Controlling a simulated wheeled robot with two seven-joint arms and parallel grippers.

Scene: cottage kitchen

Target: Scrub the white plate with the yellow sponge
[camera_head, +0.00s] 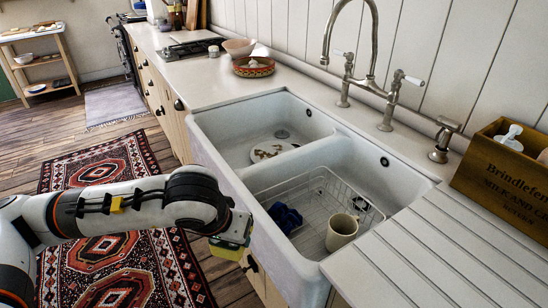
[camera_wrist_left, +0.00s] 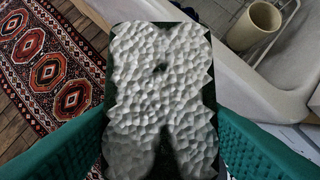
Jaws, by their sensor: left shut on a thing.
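The white plate (camera_head: 258,157) lies in the far basin of the white double sink, with brown food bits on it. My left gripper (camera_head: 239,228) is shut on the yellow sponge (camera_head: 226,252) and holds it outside the sink's front wall, over the floor side. In the left wrist view the sponge (camera_wrist_left: 160,80) shows a pale, bumpy face with a dark green edge, between the two green fingers of that gripper (camera_wrist_left: 165,125). Most of the gripper is hidden behind my arm in the head view. My right gripper is not in view.
The near basin holds a wire rack (camera_head: 318,190) with a cream mug (camera_head: 341,231) and a dark blue item (camera_head: 285,217). A divider (camera_head: 290,165) separates the basins. The tall faucet (camera_head: 372,80) stands behind them. A wooden crate (camera_head: 500,175) stands at right beside the ribbed drainboard (camera_head: 450,255).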

